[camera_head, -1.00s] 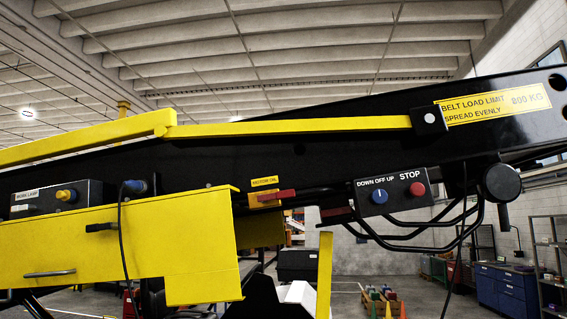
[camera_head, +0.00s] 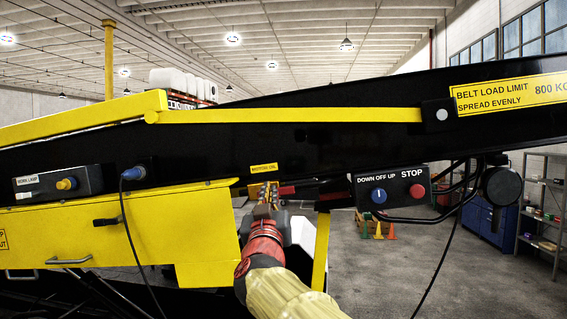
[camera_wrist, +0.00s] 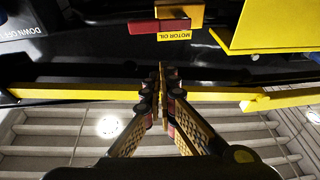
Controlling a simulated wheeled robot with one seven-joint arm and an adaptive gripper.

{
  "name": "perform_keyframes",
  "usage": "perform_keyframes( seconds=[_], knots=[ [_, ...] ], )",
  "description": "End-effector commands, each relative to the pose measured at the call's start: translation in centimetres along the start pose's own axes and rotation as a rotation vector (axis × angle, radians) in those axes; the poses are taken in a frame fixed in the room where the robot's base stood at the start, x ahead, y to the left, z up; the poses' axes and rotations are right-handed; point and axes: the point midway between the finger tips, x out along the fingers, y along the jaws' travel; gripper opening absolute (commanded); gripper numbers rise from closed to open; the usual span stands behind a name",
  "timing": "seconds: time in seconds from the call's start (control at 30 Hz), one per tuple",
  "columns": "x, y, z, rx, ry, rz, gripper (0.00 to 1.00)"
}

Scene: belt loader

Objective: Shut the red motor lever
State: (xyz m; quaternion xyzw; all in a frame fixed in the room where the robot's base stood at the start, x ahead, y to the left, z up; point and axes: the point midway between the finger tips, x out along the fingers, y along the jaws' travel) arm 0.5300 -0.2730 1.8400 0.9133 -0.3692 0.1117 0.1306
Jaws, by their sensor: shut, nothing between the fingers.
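The red motor lever (camera_head: 287,190) sticks out to the right, about level, below the yellow MOTOR OIL label (camera_head: 264,168). In the wrist view, which is upside down, the red lever (camera_wrist: 150,27) reaches left from its yellow block (camera_wrist: 187,14), beside the label (camera_wrist: 174,35). My gripper (camera_head: 268,188) covers most of the yellow block in the head view. In the wrist view, my gripper (camera_wrist: 163,72) has its fingertips together and empty, apart from the lever in the picture. Whether the fingers touch anything is hard to tell.
A black control box (camera_head: 392,190) with a blue knob and red stop button sits right of the lever. A yellow cabinet (camera_head: 150,235) is at left, and a yellow upright post (camera_head: 321,250) stands below. Black cables hang at right.

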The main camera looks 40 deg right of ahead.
Motion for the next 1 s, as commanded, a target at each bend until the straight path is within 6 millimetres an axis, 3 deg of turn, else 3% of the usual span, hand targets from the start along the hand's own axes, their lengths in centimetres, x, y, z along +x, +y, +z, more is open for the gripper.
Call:
perform_keyframes(
  seconds=[0.17, 0.63, 1.0],
  knots=[
    [1.2, 2.0, -1.4, -0.016, 0.015, 0.066, 0.0],
    [1.8, 2.1, -1.4, -0.018, 0.016, 0.07, 0.0],
    [8.3, 2.6, -1.6, -0.018, 0.015, 0.071, 0.0]
  ],
)
